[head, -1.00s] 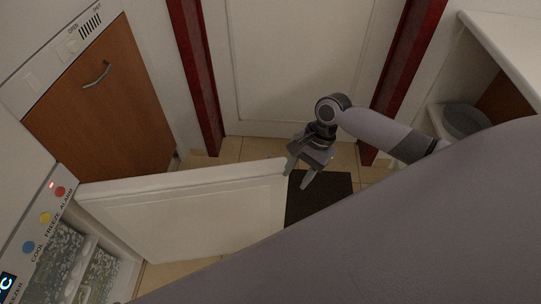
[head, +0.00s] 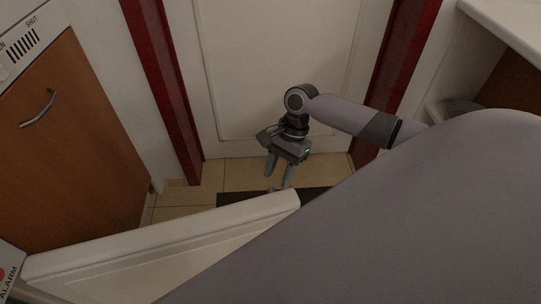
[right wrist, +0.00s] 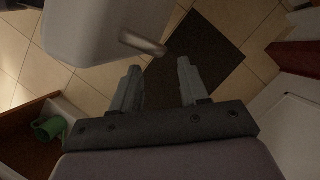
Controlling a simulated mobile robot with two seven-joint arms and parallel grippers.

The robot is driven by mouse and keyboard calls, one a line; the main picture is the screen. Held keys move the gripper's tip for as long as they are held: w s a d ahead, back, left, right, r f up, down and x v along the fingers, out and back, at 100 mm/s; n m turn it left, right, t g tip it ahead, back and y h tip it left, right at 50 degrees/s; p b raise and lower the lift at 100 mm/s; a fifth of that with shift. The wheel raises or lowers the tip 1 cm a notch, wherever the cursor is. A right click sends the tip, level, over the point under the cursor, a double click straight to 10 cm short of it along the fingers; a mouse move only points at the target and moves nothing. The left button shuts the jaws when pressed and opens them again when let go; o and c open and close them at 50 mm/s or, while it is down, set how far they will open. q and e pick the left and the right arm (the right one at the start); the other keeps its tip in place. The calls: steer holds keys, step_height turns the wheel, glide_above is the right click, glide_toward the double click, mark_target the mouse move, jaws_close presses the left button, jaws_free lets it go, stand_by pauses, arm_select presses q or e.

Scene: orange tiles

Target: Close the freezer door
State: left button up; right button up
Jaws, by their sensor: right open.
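The white freezer door (head: 165,238) stands open in the head view, reaching from the lower left to a free end near the middle. Its hinge side is at the lower left, by the alarm panel (head: 8,275). My right gripper (head: 279,182) is open, fingers pointing down, just beyond the door's free end on the side towards the back door. I see no contact between them. In the right wrist view the open fingers (right wrist: 158,82) have nothing between them. My large arm link hides part of the freezer door. My left gripper is not in view.
A dark mat (head: 235,198) lies on the tiled floor (head: 240,173) beyond the freezer door. A white door (head: 285,60) with red posts (head: 165,80) stands behind. A brown cabinet (head: 70,140) is at the left. A green mug (right wrist: 47,128) sits on a wooden shelf in the wrist view.

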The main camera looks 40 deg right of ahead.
arm_select(q)
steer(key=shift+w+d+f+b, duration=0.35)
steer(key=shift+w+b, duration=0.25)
steer(key=shift+b, duration=0.4)
arm_select(e)
steer(key=x, duration=0.7)
jaws_close()
